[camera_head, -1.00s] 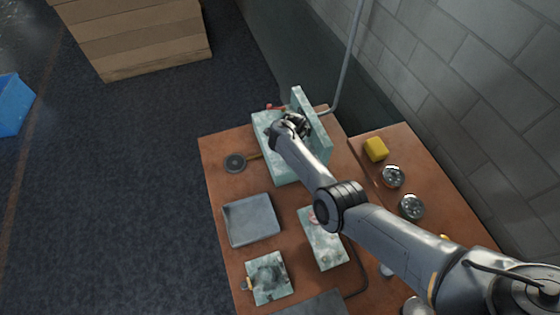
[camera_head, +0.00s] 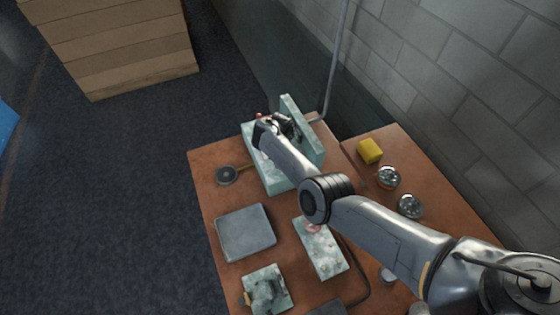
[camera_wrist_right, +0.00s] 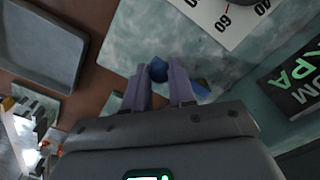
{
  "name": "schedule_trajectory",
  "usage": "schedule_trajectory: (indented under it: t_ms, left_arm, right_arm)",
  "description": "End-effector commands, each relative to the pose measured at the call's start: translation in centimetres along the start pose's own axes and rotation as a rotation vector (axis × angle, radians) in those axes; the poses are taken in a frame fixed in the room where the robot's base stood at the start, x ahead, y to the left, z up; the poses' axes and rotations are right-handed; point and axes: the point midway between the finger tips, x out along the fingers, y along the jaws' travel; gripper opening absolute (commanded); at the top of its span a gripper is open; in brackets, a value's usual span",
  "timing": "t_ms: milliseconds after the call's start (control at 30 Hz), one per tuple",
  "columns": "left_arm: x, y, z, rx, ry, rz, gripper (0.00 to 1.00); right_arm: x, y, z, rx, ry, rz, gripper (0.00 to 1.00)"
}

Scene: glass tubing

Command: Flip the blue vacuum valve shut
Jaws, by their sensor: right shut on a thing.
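The blue valve handle (camera_wrist_right: 158,69) shows in the right wrist view as a small dark blue piece between my fingertips. More blue (camera_wrist_right: 202,88) shows just right of the right finger. My right gripper (camera_wrist_right: 160,75) is shut on the blue piece, its two purple-grey fingers a little apart. In the head view the right gripper (camera_head: 264,132) is at the pale green marbled stand (camera_head: 272,180). My own arm hides the blue valve there. A small red part shows beside the gripper. My left gripper is in neither view.
The stand has an upright back panel (camera_head: 300,125) close to my gripper. A grey tray (camera_head: 246,232), a marbled block (camera_head: 320,250), a yellow block (camera_head: 369,151) and two round gauges (camera_head: 388,177) lie on the brown table. A grey pipe (camera_head: 335,65) rises behind the stand.

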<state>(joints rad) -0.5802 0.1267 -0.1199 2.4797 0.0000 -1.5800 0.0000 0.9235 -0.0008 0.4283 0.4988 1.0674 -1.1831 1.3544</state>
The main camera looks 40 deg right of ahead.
Motion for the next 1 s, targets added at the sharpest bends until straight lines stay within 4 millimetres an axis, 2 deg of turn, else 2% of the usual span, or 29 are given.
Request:
schedule_trajectory:
  t_ms: [67,100,233,533,667,1000]
  left_arm:
    - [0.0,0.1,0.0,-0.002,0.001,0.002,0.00]
    - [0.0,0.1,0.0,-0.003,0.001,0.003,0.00]
    - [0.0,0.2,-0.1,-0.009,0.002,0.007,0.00]
    - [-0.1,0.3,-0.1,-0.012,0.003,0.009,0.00]
    - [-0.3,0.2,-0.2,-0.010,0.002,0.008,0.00]
    - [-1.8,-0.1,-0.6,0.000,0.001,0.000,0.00]
  right_arm:
    - [0.0,-0.1,0.0,0.002,0.001,-0.001,0.00]
    - [0.0,-0.1,0.0,0.002,0.001,-0.001,0.31]
    - [0.0,0.0,0.0,0.001,0.001,-0.001,0.50]
    - [-0.1,0.0,0.0,0.000,0.000,-0.001,0.51]
    - [-0.8,-0.1,0.0,0.000,0.001,-0.001,0.51]
    - [-6.2,-0.1,0.1,0.001,-0.002,-0.003,0.51]
